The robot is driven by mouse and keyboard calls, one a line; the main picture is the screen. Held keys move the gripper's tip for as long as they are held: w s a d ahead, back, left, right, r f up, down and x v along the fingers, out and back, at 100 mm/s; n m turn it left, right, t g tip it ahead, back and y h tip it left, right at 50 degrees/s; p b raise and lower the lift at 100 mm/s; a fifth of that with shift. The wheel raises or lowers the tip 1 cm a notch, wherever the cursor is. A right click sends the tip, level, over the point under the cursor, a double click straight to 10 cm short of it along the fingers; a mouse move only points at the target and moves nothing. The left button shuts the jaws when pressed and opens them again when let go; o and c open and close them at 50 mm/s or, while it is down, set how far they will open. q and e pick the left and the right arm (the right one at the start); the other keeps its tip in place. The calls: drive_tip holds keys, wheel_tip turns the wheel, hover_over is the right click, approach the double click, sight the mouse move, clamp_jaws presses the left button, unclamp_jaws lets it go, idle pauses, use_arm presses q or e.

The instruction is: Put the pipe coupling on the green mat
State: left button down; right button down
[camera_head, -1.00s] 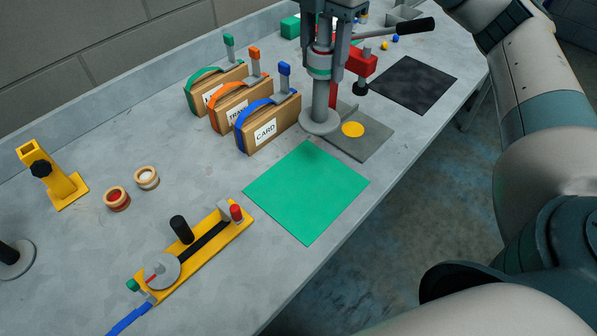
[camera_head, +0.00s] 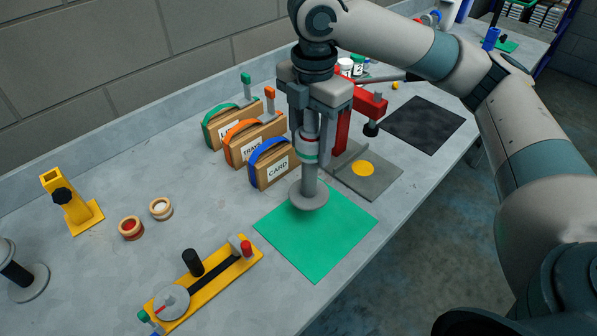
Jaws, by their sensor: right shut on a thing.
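The pipe coupling (camera_head: 309,186) is a grey upright tube with a wide round flange at its bottom and green, white and red bands higher up. My right gripper (camera_head: 309,135) points down and is shut on its upper part. The green mat (camera_head: 318,245) lies flat on the bench. The flange overlaps the mat's far corner in the picture; I cannot tell whether it touches or hangs just above. My left gripper is out of view.
Wooden card holders (camera_head: 271,164) stand close left of the coupling. A red press (camera_head: 368,103) with a grey base plate (camera_head: 384,188) stands behind right. A yellow fixture (camera_head: 215,283) lies left of the mat. A black mat (camera_head: 423,125) is farther back.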

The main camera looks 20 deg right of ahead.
sight(298, 203)
drive_tip(key=a, duration=0.1)
drive_tip(key=s+a+f, duration=0.1)
drive_tip(key=a+f+p, duration=0.1)
drive_tip(key=shift+s+a+f, duration=0.15)
drive_tip(key=shift+s+a, duration=0.1)
drive_tip(key=shift+s, duration=0.15)
drive_tip(key=shift+f+p, duration=0.6)
drive_tip(key=shift+f, duration=1.5)
drive_tip(key=c, duration=0.9)
unclamp_jaws()
